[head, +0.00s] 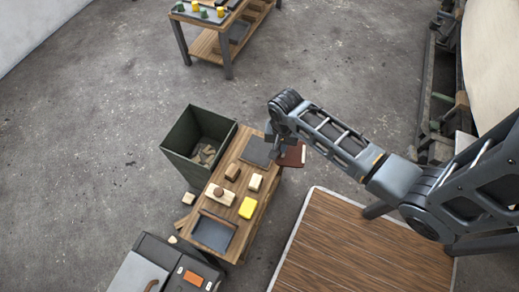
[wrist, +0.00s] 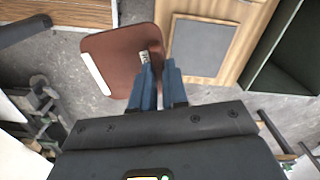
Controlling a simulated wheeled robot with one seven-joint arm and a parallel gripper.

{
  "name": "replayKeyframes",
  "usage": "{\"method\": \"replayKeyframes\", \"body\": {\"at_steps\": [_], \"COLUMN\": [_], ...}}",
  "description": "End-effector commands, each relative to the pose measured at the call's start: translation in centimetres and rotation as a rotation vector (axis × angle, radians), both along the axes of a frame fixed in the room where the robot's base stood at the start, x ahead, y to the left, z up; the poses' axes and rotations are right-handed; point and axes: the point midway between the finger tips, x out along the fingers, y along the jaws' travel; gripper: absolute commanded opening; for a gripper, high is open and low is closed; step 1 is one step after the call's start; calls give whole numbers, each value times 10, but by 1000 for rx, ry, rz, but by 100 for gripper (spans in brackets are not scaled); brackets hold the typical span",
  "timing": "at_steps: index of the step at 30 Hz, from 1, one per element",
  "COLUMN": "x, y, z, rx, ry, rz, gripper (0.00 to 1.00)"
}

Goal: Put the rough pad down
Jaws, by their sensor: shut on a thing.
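The rough pad is a flat red-brown pad with one pale edge. It shows beside the bench's right edge in the head view (head: 293,156) and left of centre in the wrist view (wrist: 118,52). In the head view my gripper (head: 277,147) is over the far right end of the wooden bench (head: 225,183), partly hidden by my arm. The pad appears to stick out past the bench edge over the floor; its height is unclear.
A grey panel (head: 257,151) lies at the bench's far end. Wooden blocks (head: 231,172), a yellow block (head: 248,207) and a grey tray (head: 214,231) take up the rest. A green bin (head: 181,149) of scraps stands left. A wood-topped platform (head: 350,245) is at right.

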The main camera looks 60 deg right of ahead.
Motion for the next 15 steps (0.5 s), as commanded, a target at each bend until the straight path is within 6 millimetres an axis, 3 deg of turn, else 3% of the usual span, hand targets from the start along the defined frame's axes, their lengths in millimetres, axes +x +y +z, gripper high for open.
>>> {"method": "replayKeyframes", "body": {"at_steps": [9,15], "x": [23,25], "y": [-60,-85], "z": [19,28], "rx": [2,1], "ry": [-3,-1], "rz": [-215,-276], "gripper": [0,0]}}
